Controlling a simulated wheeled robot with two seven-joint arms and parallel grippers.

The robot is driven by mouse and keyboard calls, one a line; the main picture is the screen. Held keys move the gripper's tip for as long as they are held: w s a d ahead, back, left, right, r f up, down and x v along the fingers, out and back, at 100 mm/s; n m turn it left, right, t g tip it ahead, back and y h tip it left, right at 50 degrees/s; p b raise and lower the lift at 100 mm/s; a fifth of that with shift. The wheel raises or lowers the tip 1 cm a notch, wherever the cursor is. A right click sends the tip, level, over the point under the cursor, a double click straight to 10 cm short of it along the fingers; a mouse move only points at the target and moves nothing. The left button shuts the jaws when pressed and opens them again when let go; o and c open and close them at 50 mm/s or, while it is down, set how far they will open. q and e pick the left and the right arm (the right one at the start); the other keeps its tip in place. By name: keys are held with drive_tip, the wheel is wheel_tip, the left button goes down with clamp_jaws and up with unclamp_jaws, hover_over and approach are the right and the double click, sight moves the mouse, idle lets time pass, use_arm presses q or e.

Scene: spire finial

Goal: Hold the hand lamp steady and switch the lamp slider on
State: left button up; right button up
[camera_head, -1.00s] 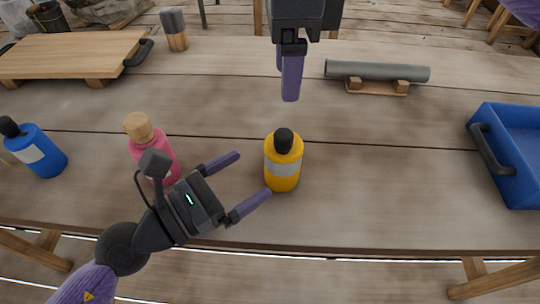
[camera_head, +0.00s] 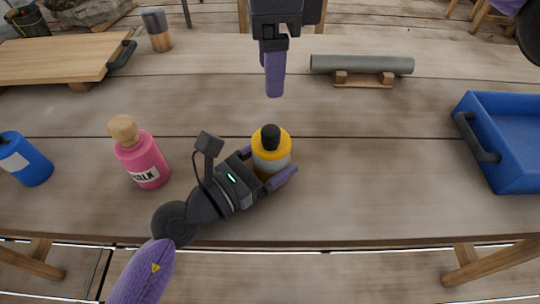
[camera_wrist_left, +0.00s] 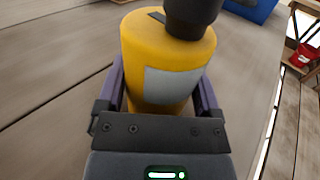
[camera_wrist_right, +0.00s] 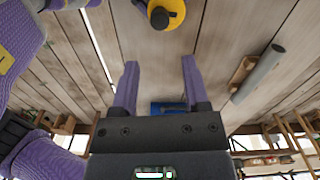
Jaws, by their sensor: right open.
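The hand lamp (camera_head: 271,158) is a yellow cylinder with a pale band and a black top, upright near the table's front edge. In the left wrist view it fills the middle (camera_wrist_left: 150,50), with a small dark strip on its yellow top. My left gripper (camera_head: 264,166) has one finger on each side of the lamp; the fingers look widely spaced, and firm contact is not clear. My right gripper (camera_head: 274,90) points down above the table behind the lamp, open and empty. The lamp shows beyond its fingers in the right wrist view (camera_wrist_right: 174,14).
A pink bottle (camera_head: 142,160) and a blue bottle (camera_head: 25,160) stand to the left. A blue tray (camera_head: 510,165) is at the right. A grey rod (camera_head: 360,65) rests on a wooden stand behind. A wooden board (camera_head: 55,60) and a brush-like block (camera_head: 157,30) are at the back left.

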use_arm(q)
drive_tip(key=c, duration=0.5)
drive_tip(key=shift+c, duration=0.2)
use_arm(e)
drive_tip(key=shift+c, duration=0.9)
drive_tip(key=shift+s+f+g+y, duration=0.1)
drive_tip(key=shift+f+g+y, duration=0.2)
drive_tip(key=shift+f+g, duration=0.15)
drive_tip(key=shift+c, duration=1.1)
drive_tip(key=d+f+m+g+y, duration=0.1)
drive_tip(key=m+g+y, duration=0.1)
drive_tip(key=d+f+m+g+y, duration=0.1)
drive_tip(key=f+g+y, duration=0.1)
drive_tip(key=d+f+m+g+y, duration=0.1)
drive_tip(key=f+m+g+y, duration=0.1)
drive_tip(key=g, duration=0.1)
drive_tip(key=shift+s+d+f+m+y, duration=0.2)
drive_tip(key=shift+d+m+y, duration=0.1)
drive_tip(key=shift+d+y, duration=0.1)
clamp_jaws()
drive_tip(key=d+f+m+y, duration=0.5)
drive_tip(key=d+m+y, duration=0.3)
drive_tip(key=shift+g, duration=0.45)
drive_tip(key=shift+s, duration=0.1)
